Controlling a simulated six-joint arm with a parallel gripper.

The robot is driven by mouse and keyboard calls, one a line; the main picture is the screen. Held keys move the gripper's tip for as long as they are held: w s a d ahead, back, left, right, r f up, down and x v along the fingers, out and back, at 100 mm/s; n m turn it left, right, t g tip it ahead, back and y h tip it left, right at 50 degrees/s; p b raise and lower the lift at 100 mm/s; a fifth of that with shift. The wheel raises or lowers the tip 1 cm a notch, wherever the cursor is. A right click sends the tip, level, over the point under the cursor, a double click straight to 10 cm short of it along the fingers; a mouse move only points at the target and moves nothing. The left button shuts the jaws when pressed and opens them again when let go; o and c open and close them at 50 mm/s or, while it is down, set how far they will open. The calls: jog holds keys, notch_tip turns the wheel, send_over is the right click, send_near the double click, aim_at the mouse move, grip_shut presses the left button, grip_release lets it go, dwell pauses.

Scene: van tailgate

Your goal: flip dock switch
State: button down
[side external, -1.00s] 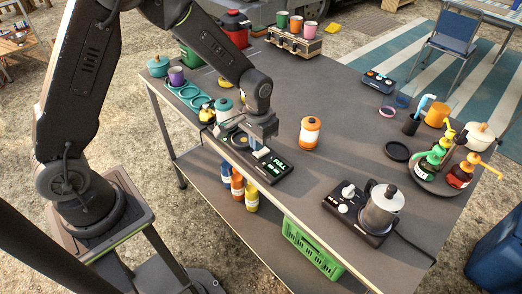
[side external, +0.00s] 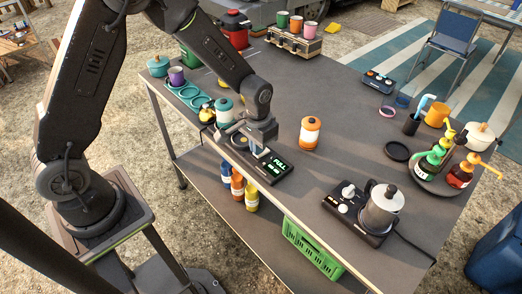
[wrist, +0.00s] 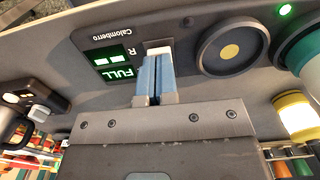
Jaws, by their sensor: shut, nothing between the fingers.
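The dock (side external: 284,178) is a long black unit near the front edge of the table. Its lit green display (wrist: 115,70) reads FULL, with two bars, and is also lit in the side view. A pale switch (wrist: 158,47) sits beside the letter R, right of the display in the wrist view. My gripper (wrist: 158,58) is shut and empty, its blue fingers ending right at the switch and partly hiding it. I cannot tell whether they touch. In the side view my gripper (side external: 257,151) hangs low over the dock, and the switch's position is unclear.
A round pad with a yellow centre (wrist: 228,51) adjoins the switch. A teal canister (side external: 224,105) stands beyond it, and an orange canister (side external: 310,132) stands behind the dock. A moka pot (side external: 381,208) on a burner stands to the right. Table between is clear.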

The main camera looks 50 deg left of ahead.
jog(key=shift+f, duration=0.45)
jog(key=shift+r, duration=3.5)
jog(key=shift+s+r, duration=0.1)
jog(key=shift+r, duration=0.25)
jog(key=s+a+r+t, duration=0.1)
jog(key=s+r, duration=0.3)
jog(key=r, duration=0.2)
jog(key=s+r+t, duration=0.2)
jog(key=s+r, duration=0.1)
jog(key=r, duration=0.3)
jog(key=s+r+t, duration=0.2)
jog(key=s+r, duration=0.3)
jog(key=s, duration=0.7)
jog(key=shift+s+a+r+t, duration=0.15)
jog(key=shift+s+a+t, duration=0.15)
jog(key=shift+a, duration=0.1)
